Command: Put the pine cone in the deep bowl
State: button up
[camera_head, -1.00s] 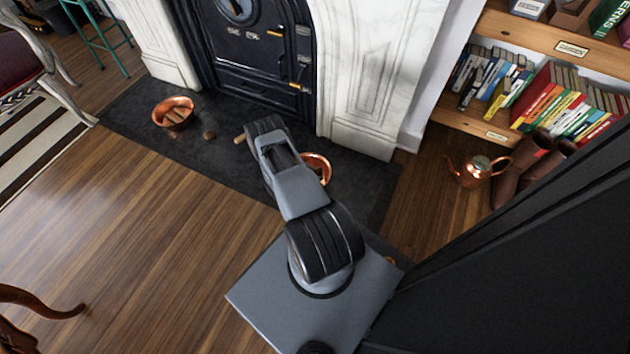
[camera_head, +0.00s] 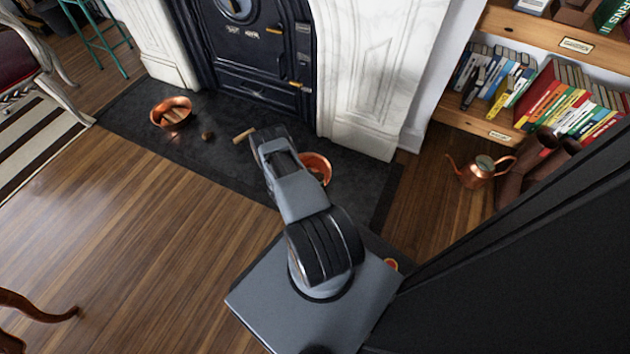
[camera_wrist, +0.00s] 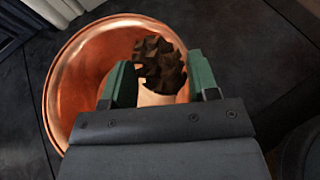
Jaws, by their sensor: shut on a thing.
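A brown pine cone (camera_wrist: 160,63) sits between the green fingertips of my gripper (camera_wrist: 162,76) in the wrist view. My gripper is shut on it. Behind the cone is a round copper bowl (camera_wrist: 75,100) with a shiny inside; the cone is over its opening. I cannot tell how far above the bowl's floor the cone is. In the head view the bowl (camera_head: 320,162) shows partly behind my arm, on the dark hearth. My gripper and the held cone are hidden by the arm there.
A second copper bowl (camera_head: 172,112) with pieces in it stands at the hearth's left. A small brown lump (camera_head: 207,136) and a tan stick-like piece (camera_head: 244,135) lie between the bowls. The black stove front (camera_head: 262,60) and white marble pillar (camera_head: 365,80) rise behind.

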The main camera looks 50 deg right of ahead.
jog(key=shift+f, duration=0.35)
jog(key=o, duration=0.9)
jog(key=shift+f, duration=0.1)
jog(key=shift+r+p, duration=0.5)
jog(key=shift+r, duration=0.05)
jog(key=p+v, duration=0.3)
jog(key=v, duration=0.9)
jog(key=shift+r+p, duration=0.2)
jog(key=shift+p, duration=0.2)
